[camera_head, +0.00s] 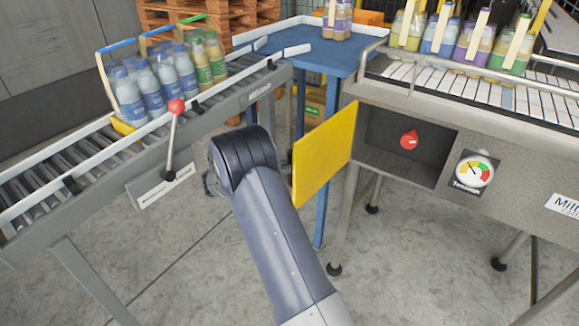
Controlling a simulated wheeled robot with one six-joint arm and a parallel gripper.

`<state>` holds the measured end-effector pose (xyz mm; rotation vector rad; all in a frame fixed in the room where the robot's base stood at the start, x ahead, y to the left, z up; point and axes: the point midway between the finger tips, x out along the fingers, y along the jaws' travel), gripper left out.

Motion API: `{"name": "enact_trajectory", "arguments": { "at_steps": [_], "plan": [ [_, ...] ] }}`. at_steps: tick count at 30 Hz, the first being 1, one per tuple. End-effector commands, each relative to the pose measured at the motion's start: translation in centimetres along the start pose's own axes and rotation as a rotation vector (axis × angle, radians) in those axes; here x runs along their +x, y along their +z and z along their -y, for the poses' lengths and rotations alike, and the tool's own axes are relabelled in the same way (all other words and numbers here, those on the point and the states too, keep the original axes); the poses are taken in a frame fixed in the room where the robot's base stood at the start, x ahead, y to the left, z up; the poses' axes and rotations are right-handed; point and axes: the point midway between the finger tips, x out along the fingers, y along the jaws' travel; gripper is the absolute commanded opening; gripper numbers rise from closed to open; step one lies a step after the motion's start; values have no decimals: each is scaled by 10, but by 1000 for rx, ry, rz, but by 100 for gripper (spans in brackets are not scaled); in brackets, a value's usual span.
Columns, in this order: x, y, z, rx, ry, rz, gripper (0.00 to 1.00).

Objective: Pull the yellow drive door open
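The yellow drive door (324,155) is a flat panel that stands swung out to the left of the grey machine's front. Its right edge is by the left side of a dark recess (382,134), which is uncovered. A red rotary knob (409,140) shows inside the recess. My arm reaches up from the bottom, and its dark rounded joint is just left of the door in the picture. My gripper is hidden behind the arm, so its fingers and any contact with the door cannot be seen.
A roller conveyor (152,194) with bottles and a red-balled lever (174,125) stands left. A blue table (290,38) is behind the door. A tension gauge (473,172) is right of the recess. Bottle packs stand on the machine's belt. Floor in front of the machine is clear.

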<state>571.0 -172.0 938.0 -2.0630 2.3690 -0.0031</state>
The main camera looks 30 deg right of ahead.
Motion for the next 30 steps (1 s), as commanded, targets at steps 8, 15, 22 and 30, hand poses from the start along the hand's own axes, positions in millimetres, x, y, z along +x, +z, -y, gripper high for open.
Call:
{"name": "enact_trajectory", "arguments": {
  "at_steps": [8,15,22,30],
  "plan": [
    [1,-1,0,1,1,-1,23],
    [1,0,0,1,1,0,29],
    [-16,1,1,1,-2,0,29],
    [-59,1,1,2,-1,0,29]
  ]
}}
